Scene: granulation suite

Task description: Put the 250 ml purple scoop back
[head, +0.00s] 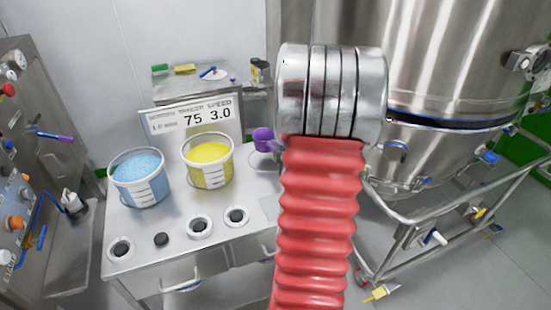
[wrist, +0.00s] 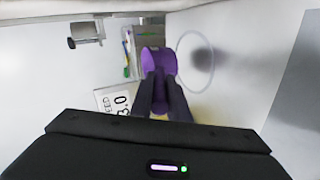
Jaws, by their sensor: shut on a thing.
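The purple scoop (wrist: 152,56) is between the two dark fingers of my gripper (wrist: 162,80) in the wrist view. My gripper is shut on it, and the scoop's cup extends beyond the fingertips. In the head view the purple scoop (head: 263,138) shows above the right side of the steel table, to the right of the yellow bucket. My gripper is hidden in the head view behind my red-sleeved arm. A faint pale ring (wrist: 213,62) with a dark shadow lies on the light surface right of the scoop in the wrist view.
The steel table (head: 178,258) holds a bucket of blue granules (head: 140,192), a bucket of yellow granules (head: 208,178) and round black-centred fittings (head: 199,227). A sign (head: 190,118) stands behind. A small shelf (head: 180,88) holds small tools. A large steel vessel (head: 440,60) stands right.

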